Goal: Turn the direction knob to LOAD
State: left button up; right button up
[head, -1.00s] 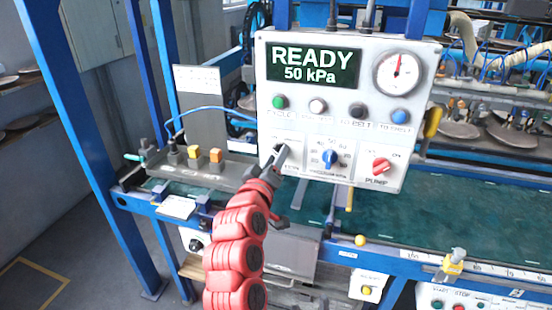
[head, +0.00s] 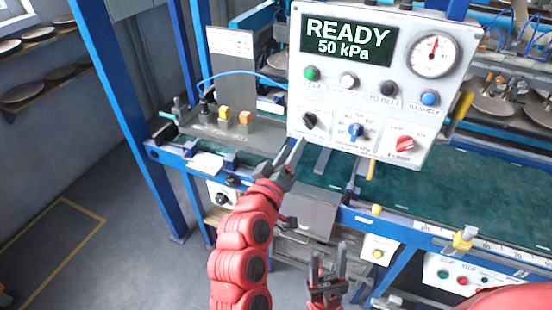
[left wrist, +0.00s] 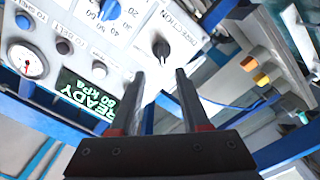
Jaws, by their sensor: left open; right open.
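The direction knob (head: 309,121) is black and sits at the lower left of the white control panel (head: 330,82). It also shows in the left wrist view (left wrist: 161,48), under the upside-down word DIRECTION. Its set position is too small to read. My left gripper (head: 293,155) is just below the knob in the head view, apart from it. In the left wrist view my left gripper (left wrist: 160,76) is open and empty, with the knob beyond and between its fingertips. My right gripper (head: 327,262) is open and empty, low in the head view.
The panel also bears a blue pressure knob (head: 356,131), a red pump knob (head: 405,144), several buttons and a gauge (head: 434,55). The display reads READY 50 kPa. A green belt (head: 470,200) runs below.

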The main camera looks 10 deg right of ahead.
pick_arm(q)
jog(key=p+v, duration=0.8)
jog(key=p, duration=0.2)
jog(key=shift+f, duration=0.1)
dwell(0.3)
